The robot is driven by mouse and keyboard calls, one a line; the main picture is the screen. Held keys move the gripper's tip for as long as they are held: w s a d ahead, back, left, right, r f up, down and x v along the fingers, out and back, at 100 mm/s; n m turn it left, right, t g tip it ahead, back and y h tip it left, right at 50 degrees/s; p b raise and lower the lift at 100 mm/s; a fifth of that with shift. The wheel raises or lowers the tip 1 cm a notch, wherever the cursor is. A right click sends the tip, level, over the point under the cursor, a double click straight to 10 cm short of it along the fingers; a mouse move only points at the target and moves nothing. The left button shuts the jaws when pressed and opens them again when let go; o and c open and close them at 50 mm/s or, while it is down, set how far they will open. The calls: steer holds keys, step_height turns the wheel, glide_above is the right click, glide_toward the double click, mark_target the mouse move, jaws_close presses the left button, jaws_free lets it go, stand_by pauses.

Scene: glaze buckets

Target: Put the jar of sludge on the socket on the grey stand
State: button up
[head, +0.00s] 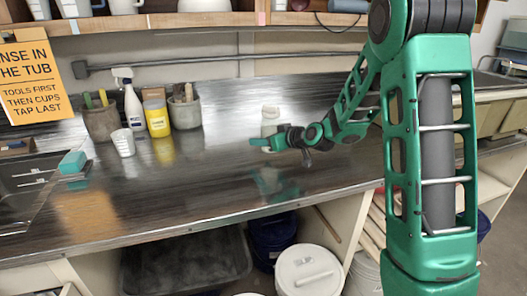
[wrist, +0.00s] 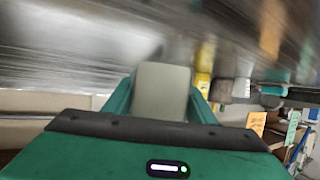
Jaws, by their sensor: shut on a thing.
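A pale, whitish jar (head: 269,115) is held in my gripper (head: 266,146) above the middle of the metal counter in the head view. In the wrist view the jar (wrist: 163,92) stands out between the two green fingers of my gripper (wrist: 160,106), which are shut on it. Its contents cannot be made out. I cannot pick out a grey stand or a socket in either view.
The metal counter (head: 225,190) is largely clear in the middle. At its back left are a spray bottle (head: 132,100), a yellow container (head: 156,115), tool crocks (head: 186,108) and a white cup (head: 123,142). A lidded white bucket (head: 308,272) and dark tub (head: 185,265) sit below.

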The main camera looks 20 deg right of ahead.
mark_target(264, 156)
steer(key=shift+d+f, duration=0.1)
steer(key=shift+f, duration=2)
steer(key=o, duration=1.4)
